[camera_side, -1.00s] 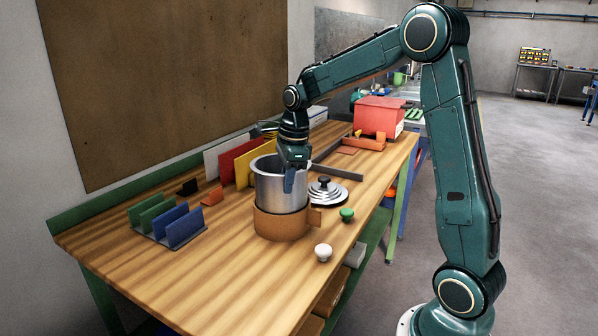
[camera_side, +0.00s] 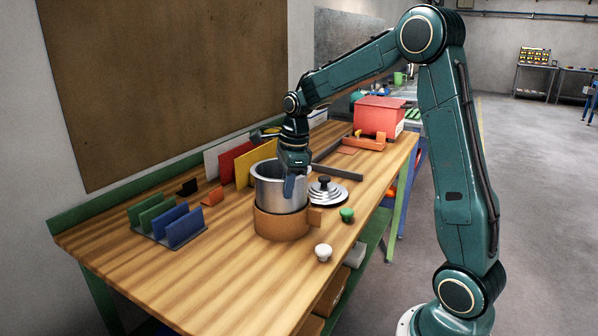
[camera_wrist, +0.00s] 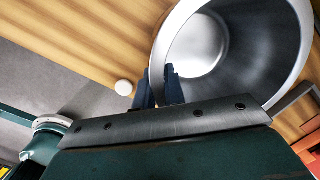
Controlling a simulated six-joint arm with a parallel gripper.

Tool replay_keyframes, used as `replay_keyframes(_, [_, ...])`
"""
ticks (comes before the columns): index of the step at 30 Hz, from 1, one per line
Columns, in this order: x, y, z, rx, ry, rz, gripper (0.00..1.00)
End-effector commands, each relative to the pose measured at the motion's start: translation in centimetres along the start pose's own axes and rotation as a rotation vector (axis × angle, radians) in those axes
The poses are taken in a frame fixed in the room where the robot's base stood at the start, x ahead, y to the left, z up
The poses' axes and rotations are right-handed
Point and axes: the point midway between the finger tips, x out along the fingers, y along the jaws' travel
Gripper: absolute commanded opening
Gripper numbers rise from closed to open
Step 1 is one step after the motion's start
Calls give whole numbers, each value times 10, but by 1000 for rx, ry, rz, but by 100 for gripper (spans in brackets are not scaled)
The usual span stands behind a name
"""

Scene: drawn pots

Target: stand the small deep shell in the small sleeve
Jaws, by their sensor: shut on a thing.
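The small deep shell is a silver metal pot (camera_side: 278,192), upright, with its lower part inside a brown ring-shaped sleeve (camera_side: 283,226) on the wooden bench. My gripper (camera_side: 289,186) is above the pot, its blue fingers shut on the near wall at the rim. In the wrist view, the open pot (camera_wrist: 265,62) fills the upper right, and the fingers of my gripper (camera_wrist: 160,85) straddle its wall. The sleeve hides the pot's base, so I cannot tell whether it touches the bottom.
A stepped lid stack with a black knob (camera_side: 326,192) lies right of the sleeve. A green knob (camera_side: 347,215) and a white knob (camera_side: 323,252) stand near the front edge. Green and blue racks (camera_side: 170,221) stand at left. The bench's left front is clear.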

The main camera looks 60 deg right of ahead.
Motion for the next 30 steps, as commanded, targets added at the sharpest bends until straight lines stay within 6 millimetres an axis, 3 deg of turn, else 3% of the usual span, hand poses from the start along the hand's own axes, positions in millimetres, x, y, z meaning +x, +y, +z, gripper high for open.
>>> replay_keyframes(30, [14,1,-2,0,0,-1,0])
